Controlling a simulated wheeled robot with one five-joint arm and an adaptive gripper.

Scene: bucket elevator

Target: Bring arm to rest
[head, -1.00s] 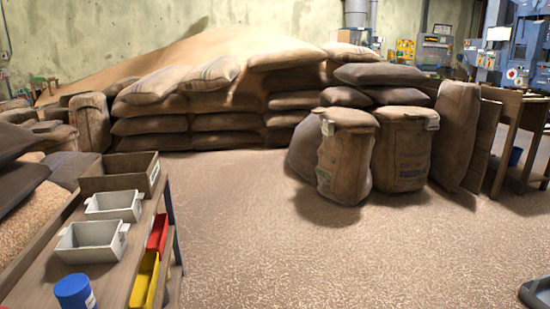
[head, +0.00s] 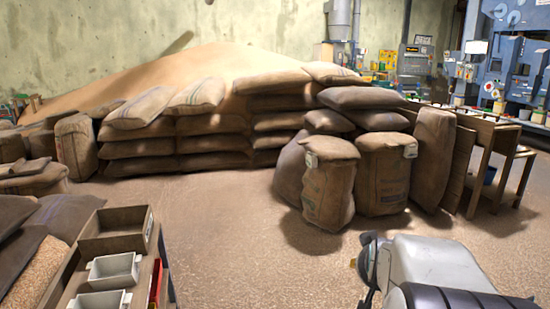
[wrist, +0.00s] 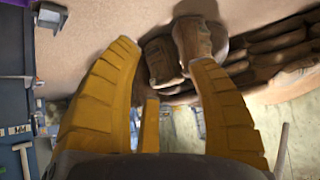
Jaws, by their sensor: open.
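Beyond the fingers, the wrist view shows brown sacks (wrist: 162,60) at a distance, turned in the picture. Nothing touches the fingers. In the head view, part of my arm, grey-white and black, reaches in at the lower right.
A trolley with a brown bin (head: 115,232) and a white bin (head: 114,270) stands at lower left. Stacked sacks (head: 215,146) and two upright sacks (head: 330,185) stand ahead before a grain heap (head: 215,70). A wooden table (head: 505,150) is at right. The middle floor (head: 220,240) is clear.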

